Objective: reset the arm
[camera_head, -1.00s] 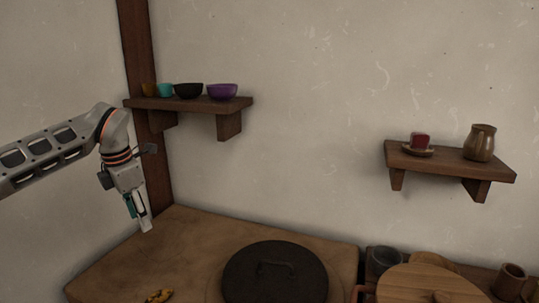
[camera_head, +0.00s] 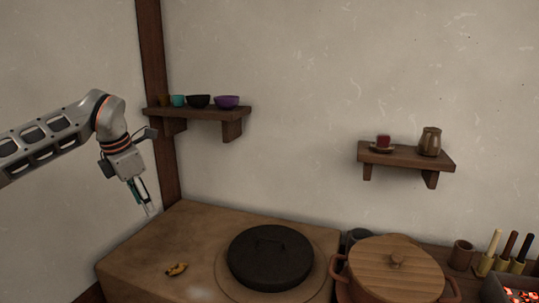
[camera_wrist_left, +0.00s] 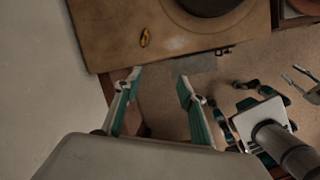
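My left arm comes in from the left in the head view. Its gripper (camera_head: 149,206) hangs fingers-down in the air, in front of the wooden post and left of the brown hearth top (camera_head: 185,232). In the left wrist view the two teal fingers of this gripper (camera_wrist_left: 158,72) stand apart with nothing between them, so it is open and empty. My right gripper does not show in the head view. Two small grey prongs at the right edge of the wrist view may be part of it, but I cannot tell its state.
A yellow-brown item (camera_head: 176,269) and a black lidded pan (camera_head: 270,258) are on the hearth top. A lidded wooden pot (camera_head: 395,270) stands right of it. A shelf with bowls (camera_head: 200,112) is behind the gripper; another shelf (camera_head: 405,156) is at right.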

